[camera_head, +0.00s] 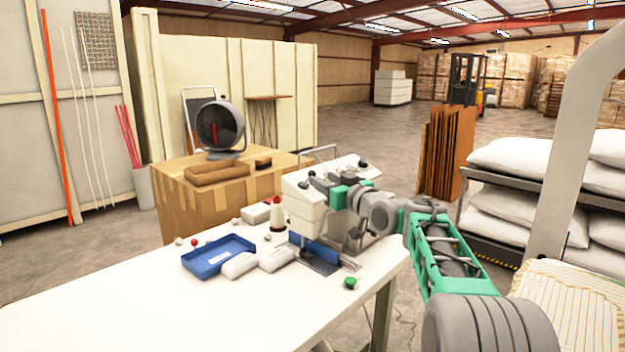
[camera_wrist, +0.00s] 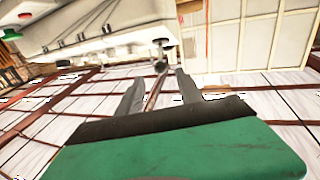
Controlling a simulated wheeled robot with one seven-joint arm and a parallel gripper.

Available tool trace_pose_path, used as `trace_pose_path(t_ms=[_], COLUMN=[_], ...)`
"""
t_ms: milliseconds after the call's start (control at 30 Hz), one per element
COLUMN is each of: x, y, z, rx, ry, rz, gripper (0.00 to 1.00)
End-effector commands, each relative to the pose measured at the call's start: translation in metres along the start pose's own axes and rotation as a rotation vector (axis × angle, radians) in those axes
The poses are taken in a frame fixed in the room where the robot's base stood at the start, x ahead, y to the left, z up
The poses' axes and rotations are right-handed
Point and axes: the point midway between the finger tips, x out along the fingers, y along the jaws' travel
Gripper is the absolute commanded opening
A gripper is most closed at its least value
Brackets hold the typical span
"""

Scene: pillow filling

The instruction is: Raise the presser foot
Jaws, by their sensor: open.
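The white sewing machine (camera_head: 304,208) stands at the right end of the white table. My gripper (camera_head: 314,181) is at the upper front of the machine, with its fingers pointing left across it. In the wrist view my gripper (camera_wrist: 160,78) is open, with two grey fingers apart and nothing held between them. A small dark round knob (camera_wrist: 160,67) shows just past the gap between the fingertips; I cannot tell whether it is touched. The machine's pale body (camera_wrist: 95,28) fills the upper left of that view. The presser foot cannot be made out in either view.
A blue tray (camera_head: 218,256), white rolls (camera_head: 240,265), a thread cone (camera_head: 277,216) and a green-topped knob (camera_head: 351,283) are on the table (camera_head: 130,310). A cardboard box (camera_head: 215,205) with a fan (camera_head: 220,127) stands behind. The table's left front is clear.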

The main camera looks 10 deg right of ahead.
Motion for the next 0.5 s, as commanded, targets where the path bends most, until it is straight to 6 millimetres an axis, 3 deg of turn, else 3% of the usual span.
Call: trace_pose_path(t_ms=[300, 500], x=[0.057, 0.068], y=[-0.001, 0.0], z=[-0.002, 0.0], rx=[0.001, 0.001], ry=[-0.005, -0.005], rz=[-0.001, 0.002], gripper=[0.44, 0.44])
